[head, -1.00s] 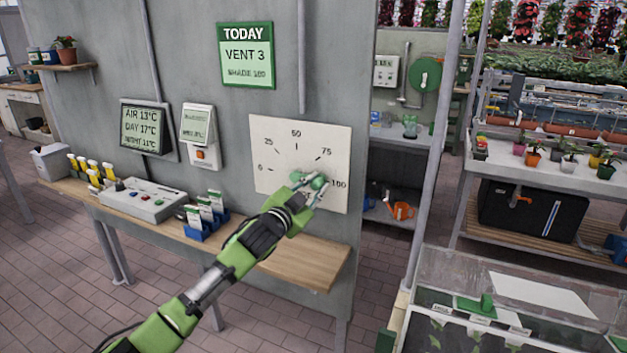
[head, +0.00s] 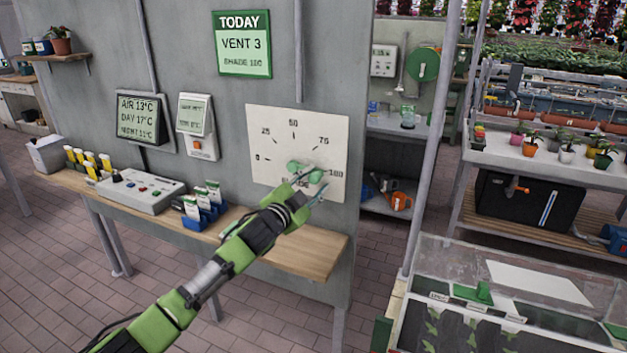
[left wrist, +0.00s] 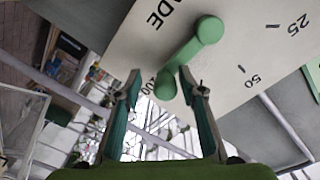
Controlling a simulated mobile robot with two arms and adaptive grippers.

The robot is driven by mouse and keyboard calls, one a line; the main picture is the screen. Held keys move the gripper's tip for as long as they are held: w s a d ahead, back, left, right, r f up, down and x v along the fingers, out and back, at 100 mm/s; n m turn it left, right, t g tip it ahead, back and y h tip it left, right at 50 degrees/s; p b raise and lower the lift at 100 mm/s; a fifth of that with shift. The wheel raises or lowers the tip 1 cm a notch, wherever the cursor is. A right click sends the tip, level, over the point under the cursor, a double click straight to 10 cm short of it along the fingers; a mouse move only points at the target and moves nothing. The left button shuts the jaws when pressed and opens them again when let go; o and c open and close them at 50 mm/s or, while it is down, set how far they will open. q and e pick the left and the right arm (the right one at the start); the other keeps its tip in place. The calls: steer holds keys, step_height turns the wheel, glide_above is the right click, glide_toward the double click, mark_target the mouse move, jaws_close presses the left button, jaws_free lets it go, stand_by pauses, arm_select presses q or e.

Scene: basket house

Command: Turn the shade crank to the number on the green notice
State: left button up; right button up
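The green notice (head: 242,44) on the grey wall reads TODAY, VENT 3 and, in smaller blurred print, what looks like SHADE 100. Below it, a white dial plate (head: 265,123) is marked from 0 to 100. Its green shade crank (head: 293,167) has its knob end toward the 100 mark. The crank also shows in the left wrist view (left wrist: 187,55). My left gripper (head: 319,183) is at the knob, its fingers spread apart. In the left wrist view the knob appears between the open fingertips, with gaps on both sides. My right gripper is out of view.
A wooden shelf (head: 290,252) below the dial holds a control box (head: 140,190), seed packets in blue holders (head: 200,213) and yellow-capped tubes. A switch box and a display hang left of the dial. A glass-covered bed (head: 450,262) stands at lower right.

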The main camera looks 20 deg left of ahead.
arm_select(q)
steer(key=shift+r, duration=0.25)
steer(key=s+a, duration=0.2)
steer(key=s, duration=0.9)
steer(key=shift+s+a, duration=0.2)
steer(key=shift+s, duration=0.15)
